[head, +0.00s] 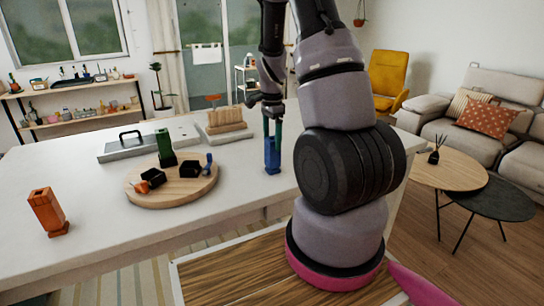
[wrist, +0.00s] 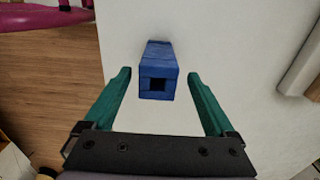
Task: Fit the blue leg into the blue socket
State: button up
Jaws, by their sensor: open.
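The blue socket (head: 272,158) is an upright blue block on the white table, right of the round board. In the wrist view its top (wrist: 158,70) shows a dark square hole with nothing seen in it. My gripper (head: 270,125) is open, with green fingers pointing down over the socket. In the wrist view the fingers (wrist: 163,85) lie to either side of the socket with a gap on each side. A small blue piece (head: 208,163), perhaps the blue leg, is at the board's right edge by a black block (head: 190,170). Whether they are joined is unclear.
The round wooden board (head: 172,199) also bears a green upright block (head: 165,148) and a black block with an orange part (head: 152,178). An orange socket block (head: 48,212) stands at the left. A grey case (head: 130,147) and a wooden rack (head: 226,121) are behind.

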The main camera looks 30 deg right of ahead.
aim_at(273, 150)
notch_tip(273, 150, down, 5)
jog(key=shift+s+r, duration=0.1)
grip_shut()
jog(key=shift+r, duration=0.1)
